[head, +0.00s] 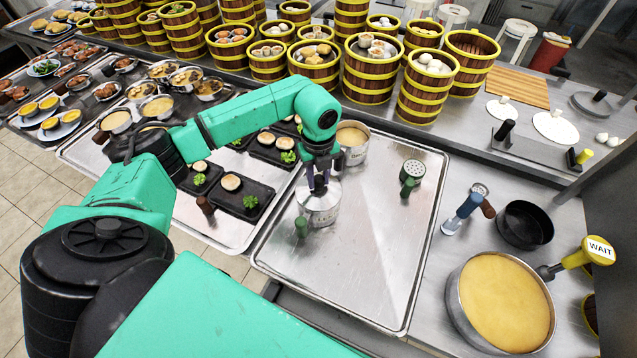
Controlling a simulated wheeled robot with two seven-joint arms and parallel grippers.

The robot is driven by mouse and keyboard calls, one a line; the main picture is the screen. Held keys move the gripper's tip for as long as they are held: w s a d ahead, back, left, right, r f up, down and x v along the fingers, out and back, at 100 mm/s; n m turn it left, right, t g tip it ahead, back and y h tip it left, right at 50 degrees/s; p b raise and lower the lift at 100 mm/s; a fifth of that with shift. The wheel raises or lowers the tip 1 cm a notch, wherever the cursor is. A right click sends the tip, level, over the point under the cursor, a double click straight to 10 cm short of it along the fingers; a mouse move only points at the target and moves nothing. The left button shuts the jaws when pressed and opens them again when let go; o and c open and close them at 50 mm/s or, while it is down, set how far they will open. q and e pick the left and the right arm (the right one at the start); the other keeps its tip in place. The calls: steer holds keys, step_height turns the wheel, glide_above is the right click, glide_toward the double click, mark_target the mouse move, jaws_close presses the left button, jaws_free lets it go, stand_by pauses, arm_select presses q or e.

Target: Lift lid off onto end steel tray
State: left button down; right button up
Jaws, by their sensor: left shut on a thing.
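My left gripper (320,180) points down over the steel tray (375,265) at the end of the counter. It is shut on the dark knob of a round steel lid (316,200). Gripper and wrist hide part of the lid's far side. My right gripper is not in view.
An open pot (352,137) with tan contents stands behind. The tray's front and middle are bare. A large pan (500,302) stands right; steamer towers (372,75) line the back.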

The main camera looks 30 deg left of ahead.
arm_select(q)
step_height(320, 180, up, 12)
steer(key=b, duration=0.3)
step_height(320, 180, up, 8)
steer(key=p, duration=0.2)
glide_above(319, 177)
steer(key=shift+s, duration=0.15)
steer(key=c, duration=1.4)
jaws_free()
jaws_close()
